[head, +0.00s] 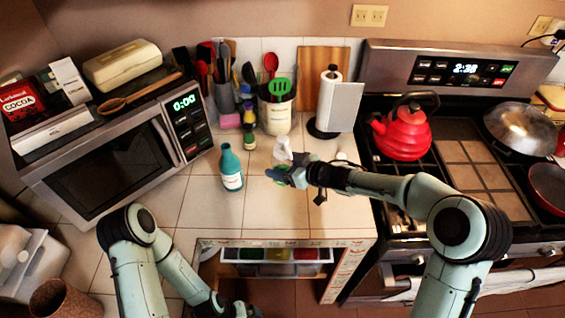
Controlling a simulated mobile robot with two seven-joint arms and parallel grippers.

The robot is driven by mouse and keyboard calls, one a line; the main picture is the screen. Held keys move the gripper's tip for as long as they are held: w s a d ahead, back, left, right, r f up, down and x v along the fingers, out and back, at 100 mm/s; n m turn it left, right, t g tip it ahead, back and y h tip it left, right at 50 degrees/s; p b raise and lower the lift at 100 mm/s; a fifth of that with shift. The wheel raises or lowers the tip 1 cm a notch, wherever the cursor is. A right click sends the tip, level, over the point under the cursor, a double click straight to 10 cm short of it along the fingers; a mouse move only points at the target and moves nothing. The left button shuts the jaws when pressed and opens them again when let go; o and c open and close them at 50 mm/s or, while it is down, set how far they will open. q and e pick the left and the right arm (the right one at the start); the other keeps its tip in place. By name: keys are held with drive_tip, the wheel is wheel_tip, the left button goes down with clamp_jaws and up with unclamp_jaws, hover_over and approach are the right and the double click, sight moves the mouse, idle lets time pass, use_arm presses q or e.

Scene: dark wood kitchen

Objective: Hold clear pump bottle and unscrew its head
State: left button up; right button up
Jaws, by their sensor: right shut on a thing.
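A pump bottle with a pale pump head (283,148) stands on the tiled counter near the centre of the head view. My right gripper (279,174) reaches in from the right and is shut on the bottle, below the pump head. The gripper hides most of the bottle's body. My left arm comes in low at the left and bends toward the bottom edge, well in front of the counter.
A teal bottle (231,168) stands close to the left of the pump bottle. A small dark bottle (249,138), a utensil crock (277,112) and a paper towel holder (325,126) stand behind. An open drawer (276,255) lies below the counter's front edge. The stove with a red kettle (404,130) is at right.

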use_arm(q)
drive_tip(key=shift+s+f+b, duration=1.1)
drive_tip(key=shift+s+f, duration=0.4)
drive_tip(key=shift+s, duration=0.05)
use_arm(e)
drive_tip(key=shift+f, duration=3.6)
drive_tip(key=o, duration=1.1)
drive_tip(key=v, duration=1.2)
